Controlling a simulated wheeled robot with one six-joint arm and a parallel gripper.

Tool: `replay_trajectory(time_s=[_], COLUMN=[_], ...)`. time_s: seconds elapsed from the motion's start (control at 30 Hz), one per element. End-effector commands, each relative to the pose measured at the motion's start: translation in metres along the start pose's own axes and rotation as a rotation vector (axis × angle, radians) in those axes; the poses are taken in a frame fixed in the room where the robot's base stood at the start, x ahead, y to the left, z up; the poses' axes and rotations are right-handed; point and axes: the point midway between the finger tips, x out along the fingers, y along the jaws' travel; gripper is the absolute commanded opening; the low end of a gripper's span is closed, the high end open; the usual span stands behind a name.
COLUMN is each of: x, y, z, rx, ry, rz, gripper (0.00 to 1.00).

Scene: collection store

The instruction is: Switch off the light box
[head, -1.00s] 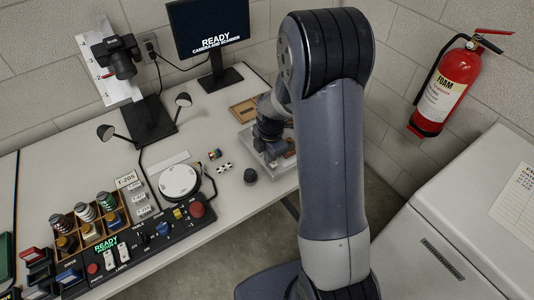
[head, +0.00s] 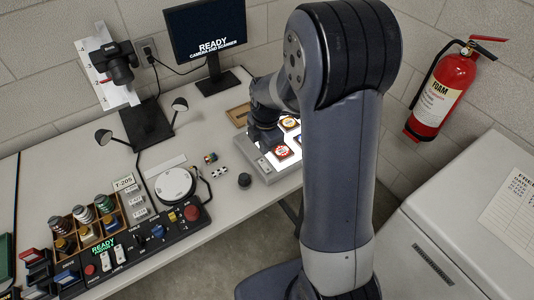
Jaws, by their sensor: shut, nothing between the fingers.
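The light box (head: 258,164) lies on the bench at the back right, beside my arm. It is a flat grey box and its top panel glows white. Several small coloured square pieces lie on the panel, and one orange-red piece (head: 282,152) shows clearly. My gripper (head: 264,147) points down over the left part of the box, shut and empty. Its fingertips are small and dark, and I cannot tell whether they touch the box.
A control panel (head: 150,238) with a red button runs along the front edge. A monitor (head: 207,32) stands behind. A white cabinet (head: 440,225) is at the right.

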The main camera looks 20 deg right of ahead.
Motion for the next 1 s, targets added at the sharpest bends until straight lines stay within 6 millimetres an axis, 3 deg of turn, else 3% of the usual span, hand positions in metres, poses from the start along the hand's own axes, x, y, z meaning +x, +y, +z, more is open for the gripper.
replay_trajectory(time_s=[0.2, 0.4, 1.0], x=[-0.043, -0.061, -0.057], y=[0.002, 0.002, 0.002], z=[0.0, 0.0, 0.005], rx=[-0.001, -0.001, 0.0], ry=[-0.002, 0.0, -0.001], rz=[0.006, 0.002, 0.016], gripper=[0.0, 0.0, 0.0])
